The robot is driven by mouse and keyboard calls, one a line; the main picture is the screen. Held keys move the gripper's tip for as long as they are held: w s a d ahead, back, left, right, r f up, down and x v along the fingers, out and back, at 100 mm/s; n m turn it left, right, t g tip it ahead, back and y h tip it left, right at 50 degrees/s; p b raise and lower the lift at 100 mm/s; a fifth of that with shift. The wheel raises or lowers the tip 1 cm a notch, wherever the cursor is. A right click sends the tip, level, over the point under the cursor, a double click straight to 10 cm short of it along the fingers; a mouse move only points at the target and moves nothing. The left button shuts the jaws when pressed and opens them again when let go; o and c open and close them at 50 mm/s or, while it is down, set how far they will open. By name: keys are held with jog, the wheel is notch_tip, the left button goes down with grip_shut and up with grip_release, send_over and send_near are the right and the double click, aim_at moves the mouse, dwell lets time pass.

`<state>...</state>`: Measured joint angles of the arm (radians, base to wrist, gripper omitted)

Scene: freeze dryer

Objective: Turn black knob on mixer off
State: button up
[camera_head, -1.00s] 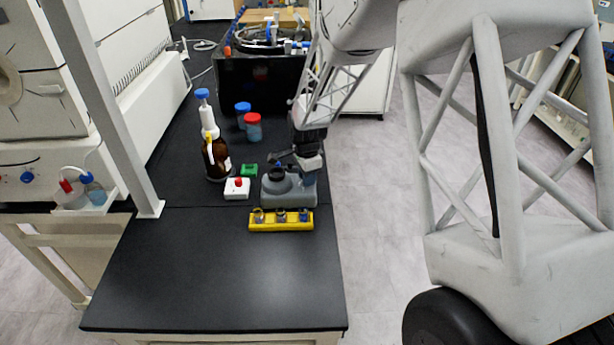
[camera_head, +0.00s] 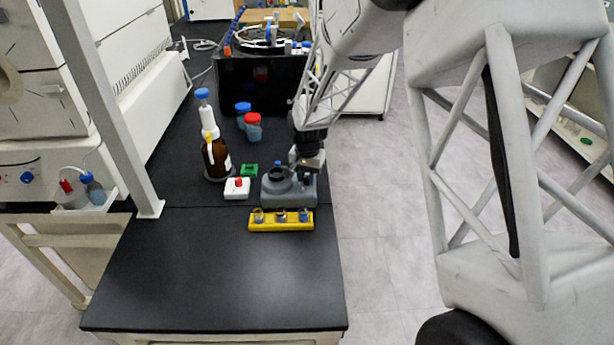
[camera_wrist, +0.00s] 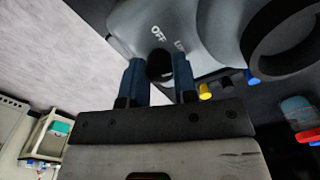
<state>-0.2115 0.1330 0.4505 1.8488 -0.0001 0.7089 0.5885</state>
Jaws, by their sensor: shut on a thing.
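The mixer (camera_head: 288,194) is a grey box with a dark round cup on top, standing near the right edge of the black bench. In the wrist view the mixer's grey top (camera_wrist: 185,25) carries the letters "OFF" and a second, partly hidden label. The black knob (camera_wrist: 160,66) sits below "OFF", between the two blue fingers of my gripper (camera_wrist: 160,72). My gripper is shut on the knob, one finger on each side. In the head view my gripper (camera_head: 306,178) is over the mixer's right part, and the knob is hidden there.
A yellow rack (camera_head: 281,226) with several small vials stands just in front of the mixer. A white box with a red button (camera_head: 237,189), a green block (camera_head: 250,170) and a brown bottle (camera_head: 214,160) stand to the left. The front of the bench is clear.

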aim_at(307, 178)
jog(key=n, duration=1.4)
dwell(0.4)
jog(key=o, duration=0.9)
jog(key=shift+o, duration=0.2)
jog(key=shift+r, duration=0.1)
jog(key=shift+r, duration=3.8)
